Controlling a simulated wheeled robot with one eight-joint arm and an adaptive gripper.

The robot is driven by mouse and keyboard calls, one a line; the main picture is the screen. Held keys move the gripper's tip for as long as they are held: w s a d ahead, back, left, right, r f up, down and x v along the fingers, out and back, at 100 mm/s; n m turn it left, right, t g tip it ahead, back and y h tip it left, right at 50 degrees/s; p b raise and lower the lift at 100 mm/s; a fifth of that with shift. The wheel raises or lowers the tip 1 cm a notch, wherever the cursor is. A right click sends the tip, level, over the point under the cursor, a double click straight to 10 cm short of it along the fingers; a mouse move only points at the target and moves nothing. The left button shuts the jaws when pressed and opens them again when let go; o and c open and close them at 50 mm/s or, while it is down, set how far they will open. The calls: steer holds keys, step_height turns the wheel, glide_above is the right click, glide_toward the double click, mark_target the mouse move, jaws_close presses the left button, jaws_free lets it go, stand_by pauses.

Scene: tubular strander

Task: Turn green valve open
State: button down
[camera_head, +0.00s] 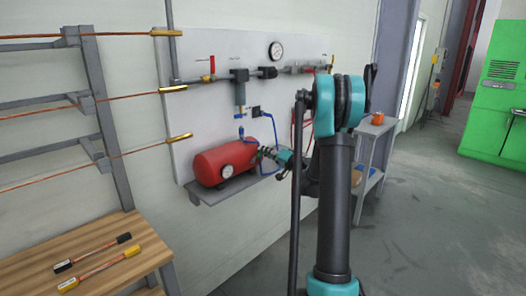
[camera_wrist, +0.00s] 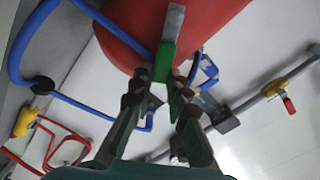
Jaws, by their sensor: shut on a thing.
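The green valve (camera_wrist: 164,62) shows in the wrist view as a small green handle with a grey metal part above it, against the red tank (camera_wrist: 125,28). My gripper (camera_wrist: 157,92) has its two fingers on either side of the green handle and is shut on it. In the head view my gripper (camera_head: 268,154) reaches the right end of the red tank (camera_head: 225,162). The valve is too small there to make out clearly. How far the valve is turned cannot be told.
Blue hoses (camera_wrist: 75,103) run near my gripper. The tank rests on a grey shelf (camera_head: 215,196). A wooden bench (camera_head: 105,262) stands front left. The floor at right is clear.

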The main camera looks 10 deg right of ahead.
steer(key=shift+w+d+f+m, duration=0.15)
steer(key=shift+f+m, duration=0.45)
steer(key=shift+m, duration=0.45)
steer(key=shift+d+f+m, duration=0.1)
steer(key=shift+f+m, duration=0.45)
steer(key=shift+m, duration=0.55)
steer(key=shift+w+d+f+m, duration=0.15)
steer(key=shift+f+m, duration=0.45)
steer(key=shift+m, duration=0.45)
steer(key=c, duration=1.5)
jaws_free()
steer(key=shift+o, duration=0.2)
steer(key=v, duration=1.2)
